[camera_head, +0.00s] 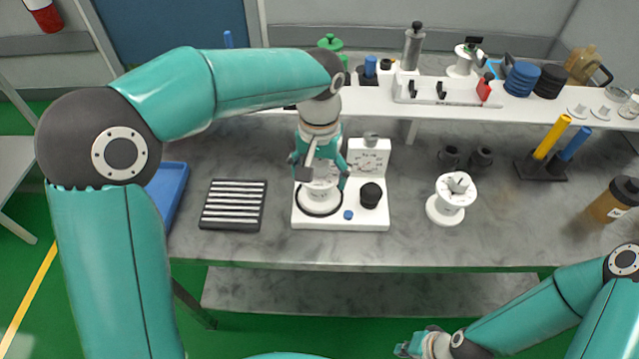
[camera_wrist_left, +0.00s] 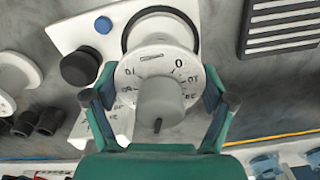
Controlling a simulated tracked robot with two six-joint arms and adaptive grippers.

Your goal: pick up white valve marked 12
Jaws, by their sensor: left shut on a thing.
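A white valve with a grey knob and a scale on its face is between the fingers of my left gripper (camera_head: 320,170). In the left wrist view, the valve (camera_wrist_left: 155,68) has a finger of this gripper (camera_wrist_left: 158,100) against each side. It is over the black ring (camera_head: 319,206) of a white stand (camera_head: 360,222); I cannot tell whether it touches the ring. No 12 is readable on it. Another white valve (camera_head: 447,210) stands upright on the grey table, and one more (camera_head: 464,62) is on the back shelf. My right gripper (camera_head: 422,343) is low at the bottom edge, away from the table.
A black ribbed tray (camera_head: 234,203) and a blue tray (camera_head: 168,190) lie left of the stand. Black cups (camera_head: 480,157), a rack with yellow and blue handles (camera_head: 540,170) and a brown bottle (camera_head: 612,200) are at the right. The table front between stand and standing valve is clear.

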